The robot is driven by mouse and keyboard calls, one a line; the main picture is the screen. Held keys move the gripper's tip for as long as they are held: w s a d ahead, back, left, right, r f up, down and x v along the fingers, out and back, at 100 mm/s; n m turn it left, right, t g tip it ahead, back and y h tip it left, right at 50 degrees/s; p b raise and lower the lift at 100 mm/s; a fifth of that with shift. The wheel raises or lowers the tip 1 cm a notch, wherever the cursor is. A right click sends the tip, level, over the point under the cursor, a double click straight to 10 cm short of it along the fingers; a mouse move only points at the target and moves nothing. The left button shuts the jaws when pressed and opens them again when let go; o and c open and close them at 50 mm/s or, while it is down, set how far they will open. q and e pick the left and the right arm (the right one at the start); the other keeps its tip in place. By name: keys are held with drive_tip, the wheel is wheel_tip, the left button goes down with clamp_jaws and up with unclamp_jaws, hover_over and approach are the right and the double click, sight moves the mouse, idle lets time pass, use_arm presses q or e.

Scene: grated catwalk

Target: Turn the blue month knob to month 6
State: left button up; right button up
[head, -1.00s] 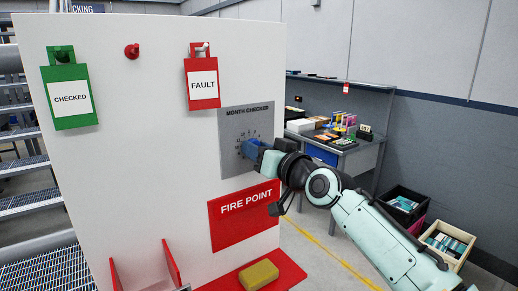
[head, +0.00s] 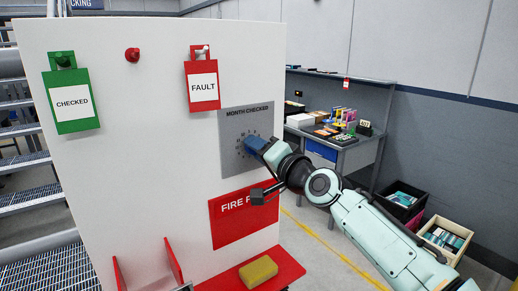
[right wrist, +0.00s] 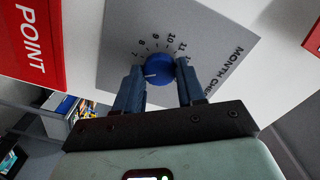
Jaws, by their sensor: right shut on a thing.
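The blue month knob (right wrist: 159,70) sits on the grey MONTH CHECKED plate (head: 232,150), on the white panel. My right gripper (right wrist: 158,82) has one blue finger on each side of the knob and is shut on it. In the head view my right gripper (head: 259,147) reaches the plate from the right, and its fingers mostly hide the knob. In the right wrist view the knob's white mark points left and slightly down, past the 7 end of the visible numerals. The numeral at its tip is too unclear to read. My left gripper is not in view.
A green CHECKED tag (head: 72,103) and a red FAULT tag (head: 203,87) hang on the panel (head: 130,170). My right forearm partly covers the red FIRE POINT sign (head: 228,229). A yellow block (head: 258,270) lies on a red shelf (head: 288,266). A workbench (head: 358,153) stands behind.

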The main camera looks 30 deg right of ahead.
drive_tip(key=shift+f, duration=0.1)
idle(0.3)
drive_tip(key=o, duration=1)
drive_tip(key=shift+o, duration=0.2)
drive_tip(key=shift+m, duration=0.3)
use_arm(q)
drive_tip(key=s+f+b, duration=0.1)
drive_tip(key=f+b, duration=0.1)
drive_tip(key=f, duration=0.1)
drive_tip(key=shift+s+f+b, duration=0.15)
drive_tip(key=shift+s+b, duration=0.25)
use_arm(e)
drive_tip(key=s, duration=1.3)
drive_tip(key=shift+s+d, duration=0.2)
drive_tip(key=shift+d, duration=0.25)
